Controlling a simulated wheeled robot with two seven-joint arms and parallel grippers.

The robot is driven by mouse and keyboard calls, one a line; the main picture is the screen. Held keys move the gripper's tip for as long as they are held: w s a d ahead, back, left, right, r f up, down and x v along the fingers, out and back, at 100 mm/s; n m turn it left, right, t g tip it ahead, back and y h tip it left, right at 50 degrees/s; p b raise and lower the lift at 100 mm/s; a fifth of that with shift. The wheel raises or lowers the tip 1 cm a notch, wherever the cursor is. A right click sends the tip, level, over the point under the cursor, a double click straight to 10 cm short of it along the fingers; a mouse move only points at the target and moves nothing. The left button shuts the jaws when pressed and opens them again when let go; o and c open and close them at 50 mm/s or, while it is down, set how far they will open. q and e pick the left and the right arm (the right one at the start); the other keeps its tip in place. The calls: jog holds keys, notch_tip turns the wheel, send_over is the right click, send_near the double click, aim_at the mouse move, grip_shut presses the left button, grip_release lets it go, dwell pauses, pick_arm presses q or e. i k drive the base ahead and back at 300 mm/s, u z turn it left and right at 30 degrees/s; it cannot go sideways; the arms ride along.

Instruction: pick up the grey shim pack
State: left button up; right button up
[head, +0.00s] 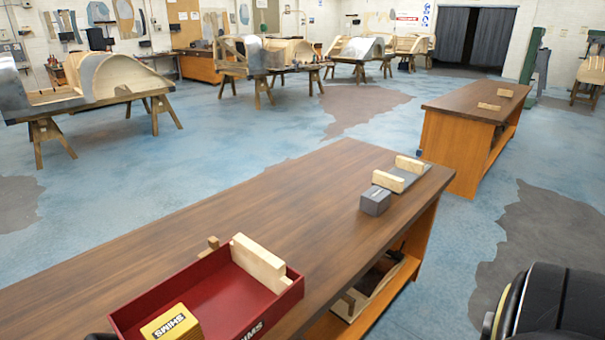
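The grey shim pack (376,201) is a small grey box in the head view. It sits on the dark brown bench top (290,205), near its far right end. It stands just in front of a flat grey plate (410,180) that bears two pale wooden blocks. Neither of my grippers shows. A black rounded part at the lower right looks like my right arm. Nothing is seen holding the grey pack.
A red tray (283,306) on the near bench holds a yellow shim pack (171,324) and a pale wooden block (259,262). A small wooden piece (209,246) lies behind it. The bench middle is clear. A second bench (470,105) stands beyond.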

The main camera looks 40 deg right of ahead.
aim_at(373, 202)
jog(key=z, duration=3.2)
jog(key=i, duration=2.5)
jog(key=u, duration=3.7)
